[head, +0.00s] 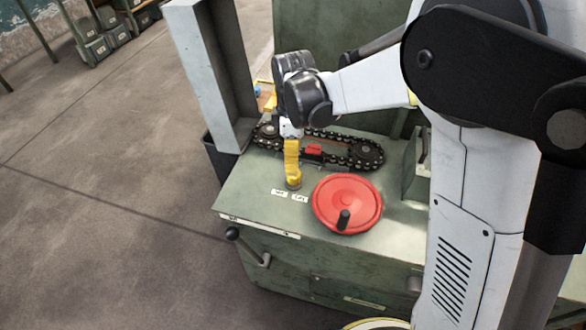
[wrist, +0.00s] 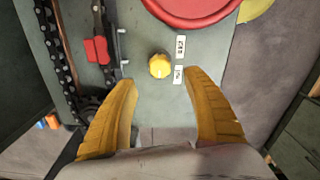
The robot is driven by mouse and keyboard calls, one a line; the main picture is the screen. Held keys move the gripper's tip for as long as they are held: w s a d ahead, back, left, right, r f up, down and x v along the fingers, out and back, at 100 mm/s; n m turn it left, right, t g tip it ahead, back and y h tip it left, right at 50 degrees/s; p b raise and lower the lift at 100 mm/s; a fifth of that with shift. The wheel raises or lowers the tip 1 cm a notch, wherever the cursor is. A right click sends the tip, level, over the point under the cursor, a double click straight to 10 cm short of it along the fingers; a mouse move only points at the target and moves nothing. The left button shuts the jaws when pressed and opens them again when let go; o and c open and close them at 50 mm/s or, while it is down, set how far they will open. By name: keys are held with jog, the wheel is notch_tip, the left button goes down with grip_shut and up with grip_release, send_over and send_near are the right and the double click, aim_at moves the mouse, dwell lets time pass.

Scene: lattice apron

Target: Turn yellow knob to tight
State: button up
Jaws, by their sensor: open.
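The yellow knob (wrist: 159,66) is a small rounded knob on the green bench top. In the wrist view it sits ahead of my gripper (wrist: 160,88), roughly midway between the two yellow fingers, which are spread apart and do not touch it. Two small white labels (wrist: 178,74) with dark lettering lie beside the knob; I cannot read them. In the head view my gripper (head: 292,172) points down over the bench just behind the labels (head: 300,198). The fingers mostly hide the knob there.
A red handwheel (head: 335,190) with a black handle stands right of the labels. A chain loop (head: 365,150) with a red block (head: 313,150) lies behind the gripper. A grey upright post (head: 205,70) rises at the left. A lever (head: 248,246) sticks out at the bench front.

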notch_tip(320, 180, up, 5)
jog(key=shift+r, duration=0.1)
dwell(0.3)
jog(key=s+d+r+m+t, duration=0.3)
jog(key=s+d+m, duration=0.5)
jog(key=s, duration=0.1)
jog(key=s+d+r+m+t, duration=0.4)
jog(key=s+d+m, duration=0.3)
jog(key=s+m, duration=0.1)
jog(key=shift+s+d+r, duration=0.2)
jog(key=shift+s+d, duration=0.15)
jog(key=shift+s, duration=0.05)
jog(key=shift+o, duration=0.4)
